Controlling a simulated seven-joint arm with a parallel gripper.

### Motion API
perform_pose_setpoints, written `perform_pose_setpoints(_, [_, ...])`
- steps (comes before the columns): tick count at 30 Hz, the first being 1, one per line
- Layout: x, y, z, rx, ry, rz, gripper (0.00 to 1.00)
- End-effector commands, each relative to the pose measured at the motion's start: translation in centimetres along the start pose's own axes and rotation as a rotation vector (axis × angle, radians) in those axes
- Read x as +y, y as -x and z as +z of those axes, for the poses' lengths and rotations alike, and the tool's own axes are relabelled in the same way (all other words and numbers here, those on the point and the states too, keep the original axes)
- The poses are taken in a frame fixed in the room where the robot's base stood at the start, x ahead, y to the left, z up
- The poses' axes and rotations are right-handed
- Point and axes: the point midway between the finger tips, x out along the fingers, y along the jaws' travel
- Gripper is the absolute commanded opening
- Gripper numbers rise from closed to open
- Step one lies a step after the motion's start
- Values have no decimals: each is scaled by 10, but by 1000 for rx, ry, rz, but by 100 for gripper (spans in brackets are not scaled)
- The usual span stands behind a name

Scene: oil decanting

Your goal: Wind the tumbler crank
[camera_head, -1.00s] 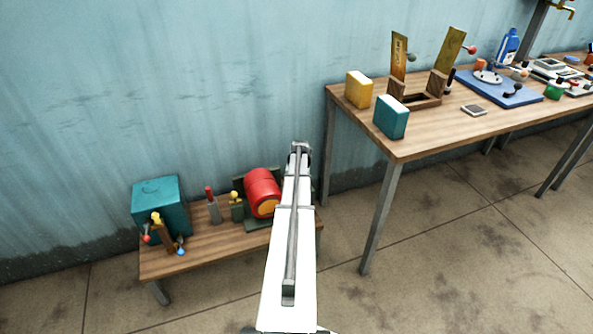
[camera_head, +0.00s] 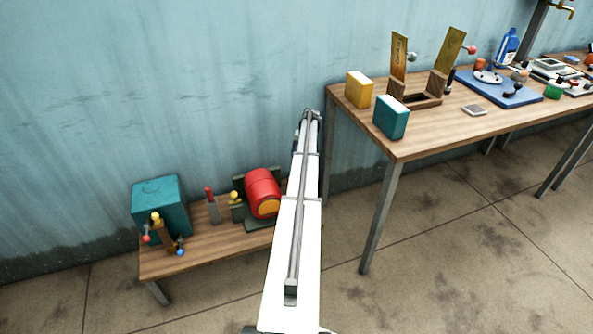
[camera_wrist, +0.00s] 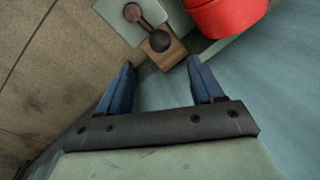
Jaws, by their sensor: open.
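The tumbler is a red drum with an orange end (camera_head: 265,208), lying on a dark green stand on the low bench. The red drum also shows at the top right of the wrist view (camera_wrist: 225,14). Its crank, a short brown arm with a dark ball knob (camera_wrist: 159,41), shows at the top middle of the wrist view, in front of a pale green plate and a wooden block. My gripper (camera_wrist: 160,65) is open and empty, its blue fingers pointing toward the knob, which lies beyond the fingertips. In the head view my arm hides the crank and the gripper.
The low bench (camera_head: 215,245) also bears a teal box (camera_head: 160,205), a red-handled lever (camera_head: 212,205) and a small stand with coloured knobs. A higher table (camera_head: 430,140) with several objects stands to the right. The blue wall is close behind the bench.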

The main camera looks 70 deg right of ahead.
Motion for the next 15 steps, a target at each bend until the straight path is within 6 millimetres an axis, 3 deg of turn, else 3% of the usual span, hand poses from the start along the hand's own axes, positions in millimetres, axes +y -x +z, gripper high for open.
perform_pose_setpoints(6, [0, -42, 0, -3, 0, 0, 66])
perform_pose_setpoints(15, [0, -87, 0, -1, 1, 0, 66])
